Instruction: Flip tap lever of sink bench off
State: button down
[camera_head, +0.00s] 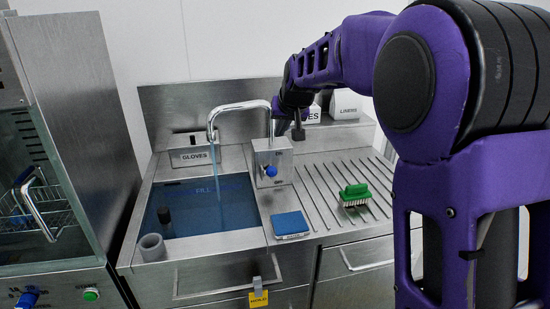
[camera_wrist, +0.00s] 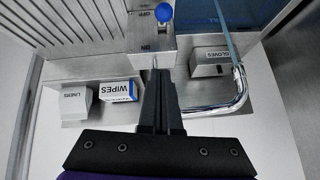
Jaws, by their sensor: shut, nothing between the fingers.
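The tap lever ends in a blue ball knob (camera_head: 270,171) on the front of a steel box (camera_head: 276,158) marked ON above and OFF below. The knob also shows at the top of the wrist view (camera_wrist: 164,12). Its exact angle between the marks is hard to tell. A chrome tap (camera_head: 240,105) arches left from the box, and a blue water stream (camera_head: 215,165) falls from its spout into the sink basin (camera_head: 200,215). My gripper (camera_head: 296,132) is shut and empty, above and behind the box, apart from the knob. Its fingers (camera_wrist: 157,74) point towards the box in the wrist view.
Boxes of gloves (camera_head: 194,156), wipes (camera_wrist: 118,90) and liners (camera_head: 345,104) stand along the back. A blue sponge (camera_head: 290,225) and a green brush (camera_head: 355,193) lie right of the basin. A steel machine (camera_head: 60,140) stands at the left.

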send_over(270, 172)
jog(key=w+d, duration=0.1)
jog(key=w, duration=0.3)
notch_tip(270, 172, down, 8)
jog(key=r, duration=0.1)
jog(key=f, duration=0.1)
jog(key=s+f, duration=0.1)
jog(key=f, duration=0.1)
jog(key=shift+s, duration=0.3)
jog(key=shift+s+f, duration=0.25)
jog(key=shift+f, duration=0.2)
jog(key=shift+b, duration=0.3)
